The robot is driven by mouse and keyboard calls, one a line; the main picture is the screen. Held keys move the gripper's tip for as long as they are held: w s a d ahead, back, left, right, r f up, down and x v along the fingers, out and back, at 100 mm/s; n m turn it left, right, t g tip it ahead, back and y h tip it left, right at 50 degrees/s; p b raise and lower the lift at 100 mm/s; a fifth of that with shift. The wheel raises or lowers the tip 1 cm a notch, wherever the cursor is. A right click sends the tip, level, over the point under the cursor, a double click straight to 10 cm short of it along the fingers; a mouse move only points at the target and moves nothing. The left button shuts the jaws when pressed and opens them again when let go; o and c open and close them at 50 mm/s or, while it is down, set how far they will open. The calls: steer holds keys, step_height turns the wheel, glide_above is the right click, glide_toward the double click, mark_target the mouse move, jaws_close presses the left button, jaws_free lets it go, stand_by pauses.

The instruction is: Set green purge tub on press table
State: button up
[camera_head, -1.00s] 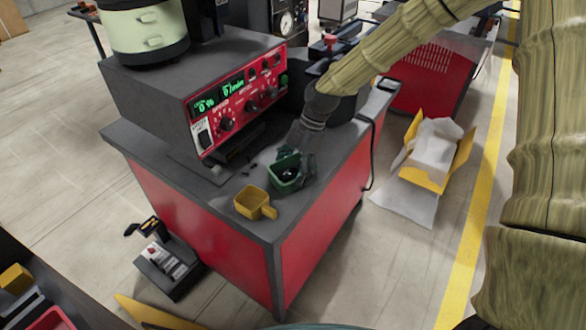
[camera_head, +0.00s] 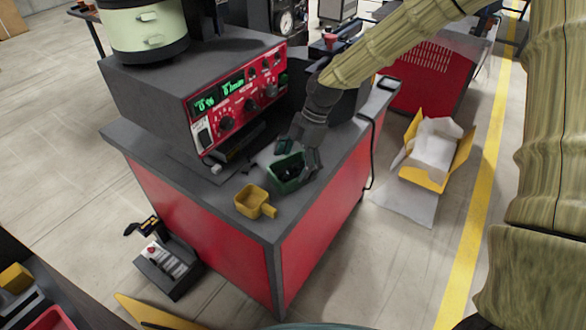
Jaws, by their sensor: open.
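The green tub (camera_head: 284,178) stands on the grey top of the red cabinet table (camera_head: 222,204), in front of the machine with the red control panel. Dark contents show inside it, too small to tell apart. My gripper (camera_head: 299,155) points down over the tub. Its fingers are open, one at the tub's right side and one over its far left side. I cannot tell whether they touch the tub. I cannot tell which surface is the press table.
A yellow scoop (camera_head: 251,201) sits in front of the tub near the table's front edge. The machine (camera_head: 231,103) stands close behind. An open yellow carton (camera_head: 432,152) lies on the floor at right. A black cable hangs over the table's right edge.

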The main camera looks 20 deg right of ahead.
steer(key=shift+v, duration=3)
steer(key=shift+s, duration=0.1)
